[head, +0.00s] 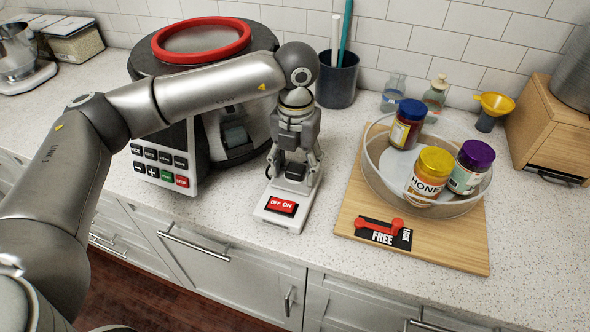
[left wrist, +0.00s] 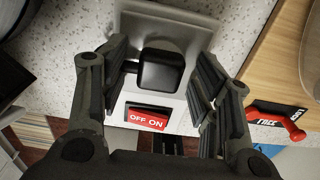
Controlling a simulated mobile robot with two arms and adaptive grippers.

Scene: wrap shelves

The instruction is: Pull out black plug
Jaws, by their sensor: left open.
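The black plug (head: 296,172) sits in the white power strip (head: 270,221), behind its red OFF/ON switch (head: 282,207). In the left wrist view the plug (left wrist: 160,70) shows as a dark rounded block on the strip (left wrist: 185,123). My left gripper (head: 294,168) points down over the plug, and its fingers are open on either side of it. The left wrist view shows a gap between the plug and each finger. My right gripper is not in view.
A large cooker (head: 176,160) with a red-rimmed lid stands left of the strip. A wooden board (head: 460,250) with a clear bowl (head: 372,165) of jars and a red FREE/LOCK lever (head: 379,229) lies to the right. The counter's front edge is close to the strip.

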